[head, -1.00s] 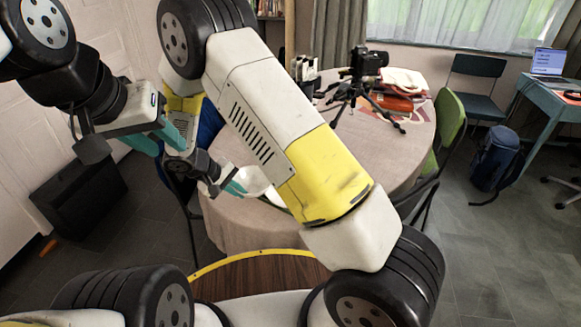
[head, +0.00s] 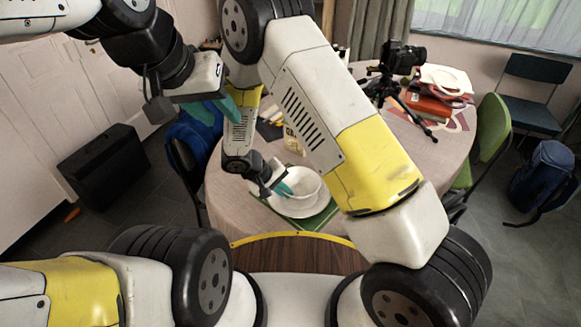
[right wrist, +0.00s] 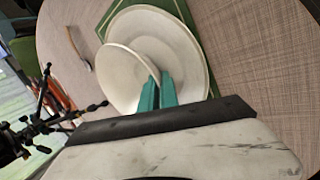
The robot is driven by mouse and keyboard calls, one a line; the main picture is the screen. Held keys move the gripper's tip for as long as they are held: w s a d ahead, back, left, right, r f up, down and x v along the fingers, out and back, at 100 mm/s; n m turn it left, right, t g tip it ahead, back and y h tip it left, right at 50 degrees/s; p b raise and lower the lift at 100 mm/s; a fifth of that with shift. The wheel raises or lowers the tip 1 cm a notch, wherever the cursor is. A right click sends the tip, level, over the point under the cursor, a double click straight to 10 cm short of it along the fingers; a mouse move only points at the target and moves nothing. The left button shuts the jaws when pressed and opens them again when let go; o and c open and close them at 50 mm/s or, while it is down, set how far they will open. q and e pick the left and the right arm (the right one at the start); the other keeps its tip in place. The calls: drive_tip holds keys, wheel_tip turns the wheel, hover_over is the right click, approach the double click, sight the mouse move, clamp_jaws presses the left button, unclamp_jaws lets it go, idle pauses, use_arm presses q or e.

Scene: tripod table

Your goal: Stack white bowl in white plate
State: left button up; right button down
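The white bowl (head: 305,184) is at the white plate (head: 299,211) on the round table, overlapping it in the head view. In the right wrist view the bowl (right wrist: 122,78) looks tilted within the wider plate (right wrist: 190,62); I cannot tell whether it rests fully on it. My right gripper (head: 283,189) has its teal fingers on either side of the bowl's rim, which also shows in the right wrist view (right wrist: 158,92). My left gripper (head: 220,107) is empty, its teal fingers apart, high left of the table. My right arm hides part of the table.
A green placemat (head: 318,222) lies under the plate. A fork or spoon (right wrist: 79,48) lies beside it. A camera on a tripod (head: 388,82) and a stack of red and white things (head: 440,92) stand at the back right. A green chair (head: 490,140) stands at the right.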

drive_tip(key=shift+f, duration=0.25)
drive_tip(key=c, duration=2)
unclamp_jaws()
drive_tip(key=shift+f, duration=0.1)
drive_tip(key=o, duration=0.4)
drive_tip(key=shift+s, duration=0.1)
